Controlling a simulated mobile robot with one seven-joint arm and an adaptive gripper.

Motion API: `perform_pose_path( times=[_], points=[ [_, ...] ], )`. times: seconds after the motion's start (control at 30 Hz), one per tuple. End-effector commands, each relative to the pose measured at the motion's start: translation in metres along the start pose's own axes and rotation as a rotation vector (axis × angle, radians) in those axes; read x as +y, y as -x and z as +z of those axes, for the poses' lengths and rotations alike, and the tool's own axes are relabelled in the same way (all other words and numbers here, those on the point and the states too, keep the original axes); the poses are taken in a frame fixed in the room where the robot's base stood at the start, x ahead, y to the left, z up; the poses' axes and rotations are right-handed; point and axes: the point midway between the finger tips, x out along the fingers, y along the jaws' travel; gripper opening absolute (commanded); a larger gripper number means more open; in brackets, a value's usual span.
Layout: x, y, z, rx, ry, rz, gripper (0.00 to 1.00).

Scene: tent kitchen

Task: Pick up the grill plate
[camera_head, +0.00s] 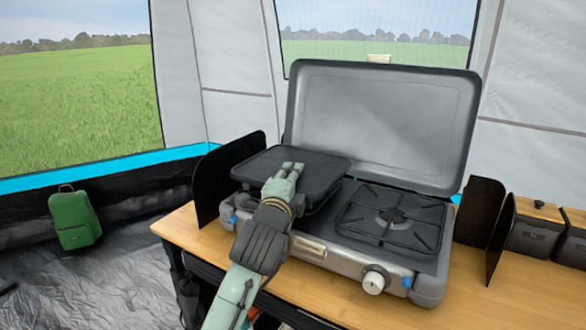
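The grill plate (267,170) is a flat, dark, rounded rectangle on the left side of the camp stove (322,250). It looks slightly raised and tilted, but I cannot tell whether it is clear of the burner beneath. My gripper (291,166) reaches in from the front, with its fingertips at the plate's front right part. The fingers look close together. From this angle I cannot tell whether they grip the plate or only overlap it. The contact point is hidden behind the gripper.
The stove's grey lid (384,110) stands open behind. A bare burner with a pan grate (392,216) is on the right. Black windscreen panels (213,185) flank the stove. Dark boxes (533,233) stand at the table's right. The wooden table (490,300) is clear at the front right.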

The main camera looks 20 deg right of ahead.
Motion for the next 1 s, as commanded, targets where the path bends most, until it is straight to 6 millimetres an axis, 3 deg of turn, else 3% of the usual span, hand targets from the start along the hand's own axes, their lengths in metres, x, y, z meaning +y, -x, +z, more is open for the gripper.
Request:
perform_pose_path(
  times=[0.3, 1.0],
  points=[
    [-0.0001, 0.0002, 0.0001, 0.0, 0.0, 0.0, 0.0],
    [-0.0023, 0.0008, 0.0003, 0.0, -0.001, -0.005, 0.0]
  ],
)
